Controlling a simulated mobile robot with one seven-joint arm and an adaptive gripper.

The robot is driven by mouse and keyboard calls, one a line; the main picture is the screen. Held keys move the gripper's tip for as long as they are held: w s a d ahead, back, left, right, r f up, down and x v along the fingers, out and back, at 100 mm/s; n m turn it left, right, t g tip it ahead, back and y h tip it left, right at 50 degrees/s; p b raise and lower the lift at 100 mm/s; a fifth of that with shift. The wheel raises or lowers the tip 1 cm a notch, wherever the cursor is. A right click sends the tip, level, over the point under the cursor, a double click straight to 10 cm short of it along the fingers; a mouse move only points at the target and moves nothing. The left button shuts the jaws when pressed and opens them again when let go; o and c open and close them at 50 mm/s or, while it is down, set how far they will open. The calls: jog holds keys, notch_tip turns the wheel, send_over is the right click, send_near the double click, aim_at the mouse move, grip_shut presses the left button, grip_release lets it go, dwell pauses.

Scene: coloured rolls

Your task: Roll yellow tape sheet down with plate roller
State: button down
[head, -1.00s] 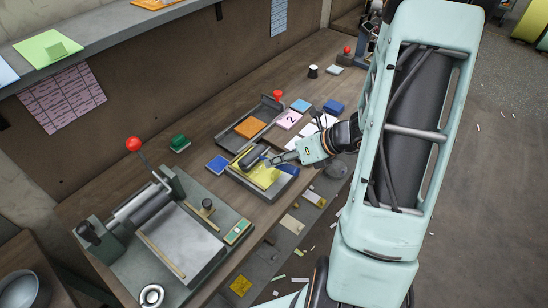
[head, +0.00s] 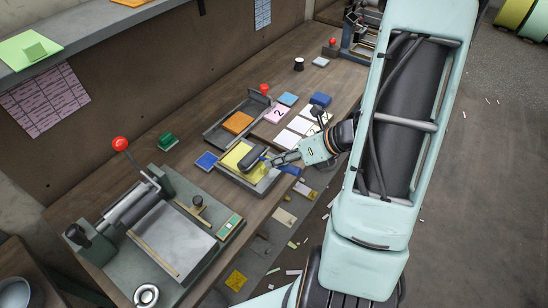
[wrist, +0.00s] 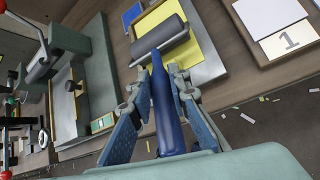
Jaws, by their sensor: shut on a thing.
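The plate roller is a dark grey cylinder (head: 252,158) with a blue handle (wrist: 162,105). My gripper (head: 275,161) is shut on the handle, with a finger on each side of it in the wrist view (wrist: 160,95). The yellow tape sheet (head: 234,156) lies flat on a pale plate (wrist: 211,71) in a shallow tray. The roller lies across the sheet in both views and hides part of it. Yellow shows on both sides of the roller. Whether the roller presses on the sheet, I cannot tell.
A press with a red-knobbed lever (head: 120,144) stands at the left. A blue pad (head: 206,160) lies left of the plate. A tray with an orange block (head: 238,122) and numbered white cards (head: 287,138) lie beyond. The bench's front edge is close by the gripper.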

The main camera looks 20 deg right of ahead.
notch_tip(320, 180, up, 7)
jog(key=p, duration=0.6)
dwell(0.3)
